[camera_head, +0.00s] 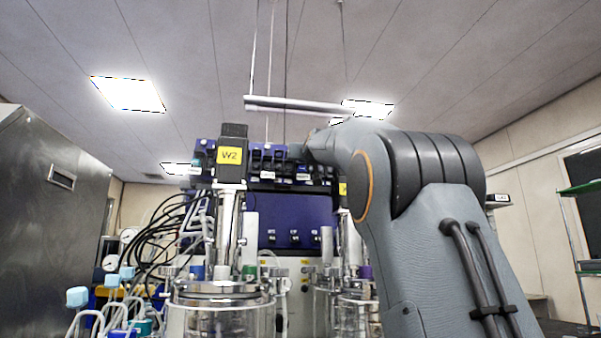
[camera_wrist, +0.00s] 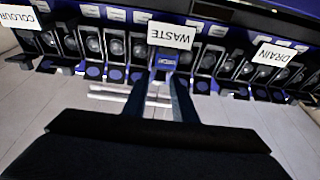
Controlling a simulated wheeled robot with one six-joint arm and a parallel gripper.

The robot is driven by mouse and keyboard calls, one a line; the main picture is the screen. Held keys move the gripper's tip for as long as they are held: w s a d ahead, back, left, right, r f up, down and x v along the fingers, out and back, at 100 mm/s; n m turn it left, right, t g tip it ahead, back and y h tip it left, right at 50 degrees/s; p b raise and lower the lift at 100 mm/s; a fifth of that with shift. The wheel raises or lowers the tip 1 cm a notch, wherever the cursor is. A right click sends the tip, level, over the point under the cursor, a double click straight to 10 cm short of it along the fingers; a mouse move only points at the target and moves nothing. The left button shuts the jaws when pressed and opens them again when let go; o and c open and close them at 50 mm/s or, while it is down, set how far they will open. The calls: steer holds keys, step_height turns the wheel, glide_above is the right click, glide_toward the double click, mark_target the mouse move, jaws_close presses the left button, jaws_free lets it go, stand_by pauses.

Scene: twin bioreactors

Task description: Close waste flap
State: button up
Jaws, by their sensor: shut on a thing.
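In the wrist view, a white WASTE label (camera_wrist: 171,35) sits on a row of dark pump heads with round rollers. The waste flap (camera_wrist: 166,61), a small blue-marked piece, shows just below the label. My gripper (camera_wrist: 162,82) is at this flap, its two dark fingers on either side of it, shut on it. The fingertips partly cover the flap, and I cannot tell how far open it stands. In the head view the pump row (camera_head: 268,165) is on the blue bioreactor unit (camera_head: 288,222).
In the head view, a black W2 motor (camera_head: 231,153) stands above a glass vessel (camera_head: 222,312) in front of the unit. Cables hang at left; a steel cabinet (camera_head: 50,215) stands far left.

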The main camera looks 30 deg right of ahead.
steer(key=shift+w+f+t+h+b, duration=0.25)
steer(key=shift+f+t+b, duration=0.55)
steer(key=shift+b, duration=3.45)
steer(key=shift+s+r+t+b, duration=0.1)
steer(key=shift+r+t+b, duration=0.25)
steer(key=shift+b, duration=1)
steer(key=o, duration=0.7)
steer(key=shift+s, duration=0.1)
steer(key=shift+s+a+f+b, duration=0.1)
steer(key=shift+s+f+b, duration=0.25)
steer(key=shift+b, duration=0.25)
steer(key=s+a+b, duration=0.1)
steer(key=s, duration=0.3)
steer(key=s+a+b, duration=0.1)
steer(key=s+b, duration=0.1)
steer(key=s, duration=0.1)
steer(key=s+a+b, duration=0.1)
steer(key=s+b, duration=0.1)
steer(key=s, duration=0.2)
steer(key=shift+s+a, duration=0.2)
steer(key=shift+s, duration=0.15)
